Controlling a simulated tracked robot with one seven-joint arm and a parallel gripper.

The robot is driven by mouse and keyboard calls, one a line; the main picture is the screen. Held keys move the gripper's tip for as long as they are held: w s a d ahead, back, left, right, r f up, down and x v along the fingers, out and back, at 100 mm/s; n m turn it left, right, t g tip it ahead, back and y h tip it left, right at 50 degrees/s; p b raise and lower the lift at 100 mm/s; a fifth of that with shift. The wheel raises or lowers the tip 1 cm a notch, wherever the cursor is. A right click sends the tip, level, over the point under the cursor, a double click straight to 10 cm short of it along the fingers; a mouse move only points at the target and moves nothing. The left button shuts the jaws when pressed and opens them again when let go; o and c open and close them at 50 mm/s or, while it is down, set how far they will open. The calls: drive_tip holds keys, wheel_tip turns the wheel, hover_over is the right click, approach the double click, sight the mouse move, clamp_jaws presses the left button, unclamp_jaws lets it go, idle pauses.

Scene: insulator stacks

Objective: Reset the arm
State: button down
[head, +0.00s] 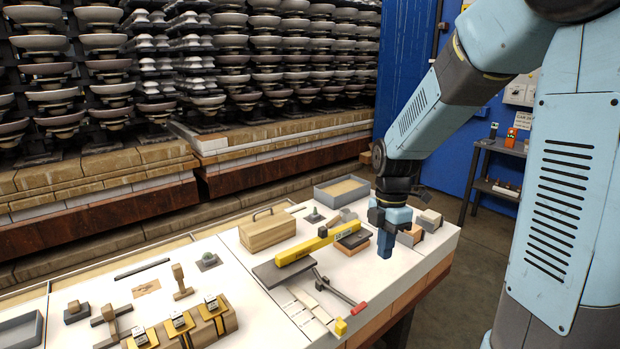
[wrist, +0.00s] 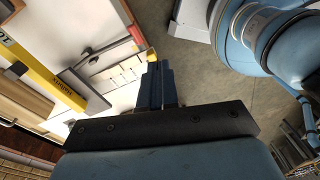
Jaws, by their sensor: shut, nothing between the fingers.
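My arm comes in from the upper right of the head view and hangs down over the right end of the white table (head: 215,288). My gripper (head: 385,250) points down near the table's right part, with its blue fingers together and nothing between them. In the wrist view my gripper (wrist: 160,75) also shows with its fingers closed, seen against the table edge and the grey floor. I cannot tell its exact height above the table.
A yellow level (head: 315,245), a wooden box (head: 268,230), a grey tray (head: 342,190) and small blocks lie near my gripper. A red-tipped tool (head: 340,292) lies in front. Wooden fixtures (head: 180,325) stand at left. Insulator stacks (head: 240,60) fill the back. A shelf (head: 495,170) stands right.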

drive_tip(key=s+d+r+m+t, duration=0.1)
drive_tip(key=s+r+m+t, duration=0.2)
drive_tip(key=s+r+m, duration=0.5)
drive_tip(key=s+d+r+m+t, duration=0.2)
drive_tip(key=s+r+m+t, duration=0.2)
drive_tip(key=s+r+m, duration=0.4)
drive_tip(key=m, duration=0.6)
drive_tip(key=shift+d+m, duration=0.3)
